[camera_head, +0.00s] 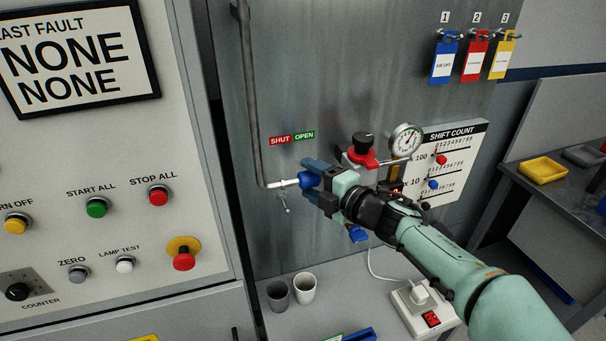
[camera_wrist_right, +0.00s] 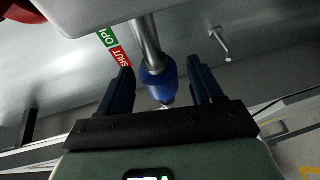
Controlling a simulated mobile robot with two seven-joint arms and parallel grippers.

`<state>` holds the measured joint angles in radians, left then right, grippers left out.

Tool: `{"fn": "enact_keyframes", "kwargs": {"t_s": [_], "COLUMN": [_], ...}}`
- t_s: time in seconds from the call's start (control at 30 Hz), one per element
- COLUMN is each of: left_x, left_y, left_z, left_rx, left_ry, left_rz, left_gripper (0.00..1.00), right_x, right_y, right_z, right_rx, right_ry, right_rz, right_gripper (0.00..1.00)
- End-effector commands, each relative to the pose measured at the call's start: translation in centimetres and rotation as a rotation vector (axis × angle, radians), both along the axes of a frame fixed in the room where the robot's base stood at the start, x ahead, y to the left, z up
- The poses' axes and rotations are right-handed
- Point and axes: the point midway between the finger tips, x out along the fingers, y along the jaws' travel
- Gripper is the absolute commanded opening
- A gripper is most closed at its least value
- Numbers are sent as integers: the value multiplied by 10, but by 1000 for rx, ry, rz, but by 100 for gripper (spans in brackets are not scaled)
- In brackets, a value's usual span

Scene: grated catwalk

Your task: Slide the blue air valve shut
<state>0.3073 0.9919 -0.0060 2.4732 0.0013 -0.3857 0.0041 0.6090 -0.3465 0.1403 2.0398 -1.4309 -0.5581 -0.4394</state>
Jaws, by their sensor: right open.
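The blue air valve (camera_head: 309,180) is a blue sleeve on a pale pipe against the grey metal panel. It sits below and slightly right of the green OPEN label (camera_head: 304,135); the red SHUT label (camera_head: 280,140) is left of that. My right gripper (camera_head: 311,177) reaches in from the right and is open, with its dark blue fingers around the valve. In the right wrist view the blue valve (camera_wrist_right: 158,84) lies between the two fingers, with visible gaps on both sides. Part of the valve is hidden in the head view. My left gripper is not in view.
A red valve with a black knob (camera_head: 362,150) and a round gauge (camera_head: 405,141) are just right of the gripper. A small hook (camera_head: 286,204) sticks out below the pipe. Two cups (camera_head: 304,288) and a power strip (camera_head: 424,310) stand on the ledge below.

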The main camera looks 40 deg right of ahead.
Motion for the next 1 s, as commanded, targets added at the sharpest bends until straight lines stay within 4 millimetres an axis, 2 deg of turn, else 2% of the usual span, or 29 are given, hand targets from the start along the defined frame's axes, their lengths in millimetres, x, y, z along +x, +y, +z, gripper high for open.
{"fn": "enact_keyframes", "kwargs": {"t_s": [0.1,0.2,0.57,0.63,0.73,0.77,0.87,1.0], "left_x": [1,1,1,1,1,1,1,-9], "left_y": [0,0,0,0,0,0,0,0], "left_z": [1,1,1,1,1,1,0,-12], "left_rx": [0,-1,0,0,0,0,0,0], "left_ry": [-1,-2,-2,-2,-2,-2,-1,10], "left_rz": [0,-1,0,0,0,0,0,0], "left_gripper": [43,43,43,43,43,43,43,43], "right_x": [18,26,32,32,32,32,32,38], "right_y": [1,2,3,3,3,3,4,24], "right_z": [-3,-4,-5,-5,-5,-5,-5,-8], "right_rx": [2,1,0,0,0,0,0,2], "right_ry": [1,1,0,0,0,0,0,0], "right_rz": [1,0,0,0,0,0,1,6], "right_gripper": [65,65,65,49,17,14,14,14]}}
